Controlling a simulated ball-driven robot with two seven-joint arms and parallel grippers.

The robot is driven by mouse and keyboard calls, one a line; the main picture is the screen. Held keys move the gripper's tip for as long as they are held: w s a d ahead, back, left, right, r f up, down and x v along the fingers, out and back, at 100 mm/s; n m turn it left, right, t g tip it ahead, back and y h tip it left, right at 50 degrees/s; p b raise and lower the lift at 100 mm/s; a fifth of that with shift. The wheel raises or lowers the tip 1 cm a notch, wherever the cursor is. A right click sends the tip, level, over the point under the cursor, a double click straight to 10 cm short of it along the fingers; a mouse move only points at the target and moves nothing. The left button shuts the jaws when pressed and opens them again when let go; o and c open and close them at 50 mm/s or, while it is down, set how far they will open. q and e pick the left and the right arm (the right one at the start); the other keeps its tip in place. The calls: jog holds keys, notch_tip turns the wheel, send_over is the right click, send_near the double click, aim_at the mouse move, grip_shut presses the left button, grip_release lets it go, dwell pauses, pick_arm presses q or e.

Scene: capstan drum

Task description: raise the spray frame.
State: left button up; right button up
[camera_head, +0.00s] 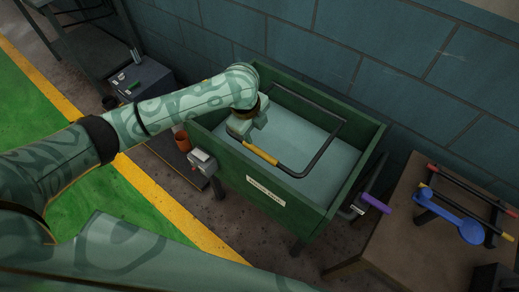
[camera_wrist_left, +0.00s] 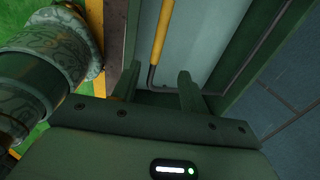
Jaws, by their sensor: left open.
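The spray frame (camera_head: 325,150) is a dark bent bar with a yellow grip (camera_head: 260,153), lying over the open green tank (camera_head: 265,192). The yellow grip (camera_wrist_left: 161,32) and a dark bend below it also show in the left wrist view. My left gripper (camera_head: 241,130) is over the tank's left part, beside the near-left end of the yellow grip. In the wrist view its two fingers (camera_wrist_left: 157,80) are apart, with the dark bend showing between their tips. I cannot tell how far the tips are from the bar. My right gripper is not in view.
A purple handle (camera_head: 375,203) sticks out at the tank's right side. A brown table (camera_head: 400,248) at the right holds a blue ladle-like tool (camera_head: 463,226) and dark bars. A grey box (camera_head: 201,161) is on the tank's left front. A block wall (camera_head: 300,38) stands close behind.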

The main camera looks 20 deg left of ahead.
aim_at(260, 151)
pick_arm(q)
jog(key=b+x, duration=0.4)
jog(key=x, duration=0.4)
jog(key=b+x, duration=0.5)
jog(key=x, duration=0.2)
jog(key=shift+w+a+f, duration=0.2)
jog(key=shift+f, duration=0.15)
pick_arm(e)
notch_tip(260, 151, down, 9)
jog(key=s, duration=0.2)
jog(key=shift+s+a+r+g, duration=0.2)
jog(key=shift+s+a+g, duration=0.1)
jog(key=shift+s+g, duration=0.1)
pick_arm(q)
jog(key=shift+c, duration=0.3)
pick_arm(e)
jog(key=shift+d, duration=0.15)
pick_arm(q)
grip_shut()
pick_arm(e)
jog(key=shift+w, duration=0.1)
